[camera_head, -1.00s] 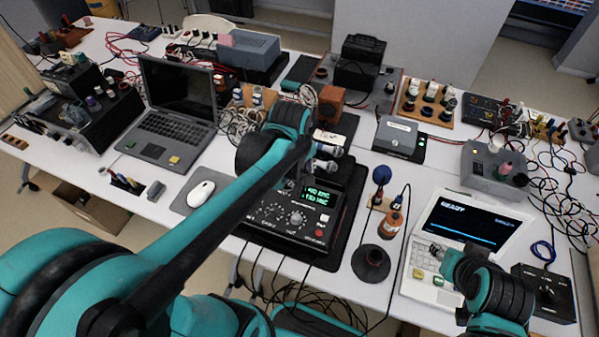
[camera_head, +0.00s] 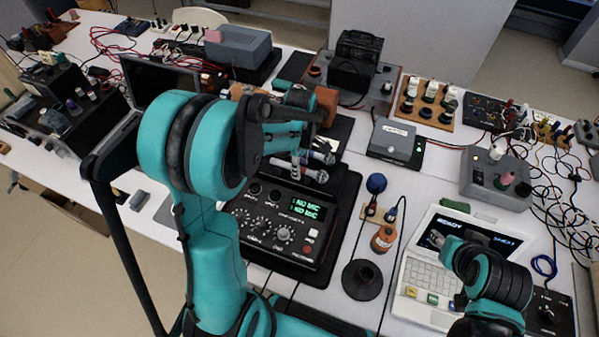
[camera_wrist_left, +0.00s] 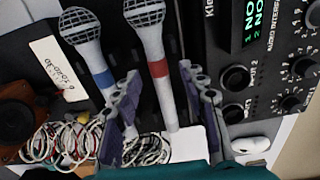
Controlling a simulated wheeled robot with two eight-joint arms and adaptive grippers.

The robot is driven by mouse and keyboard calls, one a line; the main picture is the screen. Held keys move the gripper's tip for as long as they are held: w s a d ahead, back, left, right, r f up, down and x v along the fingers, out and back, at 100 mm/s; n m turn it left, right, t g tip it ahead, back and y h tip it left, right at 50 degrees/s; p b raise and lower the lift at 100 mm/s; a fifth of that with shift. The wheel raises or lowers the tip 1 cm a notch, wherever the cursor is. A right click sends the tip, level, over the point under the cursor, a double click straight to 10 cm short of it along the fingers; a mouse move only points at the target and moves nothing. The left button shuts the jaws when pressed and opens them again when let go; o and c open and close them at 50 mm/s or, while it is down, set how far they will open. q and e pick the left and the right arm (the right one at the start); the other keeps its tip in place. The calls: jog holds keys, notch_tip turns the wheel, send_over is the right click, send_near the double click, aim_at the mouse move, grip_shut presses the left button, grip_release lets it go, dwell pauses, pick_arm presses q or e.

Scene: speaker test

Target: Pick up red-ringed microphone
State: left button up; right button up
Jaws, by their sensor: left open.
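The red-ringed microphone (camera_wrist_left: 160,90) has a grey mesh head and a light body, and shows in the left wrist view. In the head view (camera_head: 314,173) it is small and partly covered. A blue-ringed microphone (camera_wrist_left: 90,52) lies beside it, on the side away from the audio interface; it also shows in the head view (camera_head: 321,156). My left gripper (camera_head: 298,163) is over the microphones. In the left wrist view its open fingers (camera_wrist_left: 159,75) appear on either side of the red-ringed microphone's body; contact cannot be told. My right gripper (camera_head: 437,239) is by the white laptop, its fingers too small to judge.
The audio interface (camera_head: 272,230) with knobs and a green display stands just in front of the microphones. Coiled cables (camera_wrist_left: 60,145) and a white label card (camera_wrist_left: 58,68) lie near them. A round dark stand (camera_head: 363,280) and the white laptop (camera_head: 427,275) are to the right.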

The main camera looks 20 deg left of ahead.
pick_arm(q)
jog(key=shift+f, duration=0.6)
grip_shut()
jog(key=shift+r, duration=0.15)
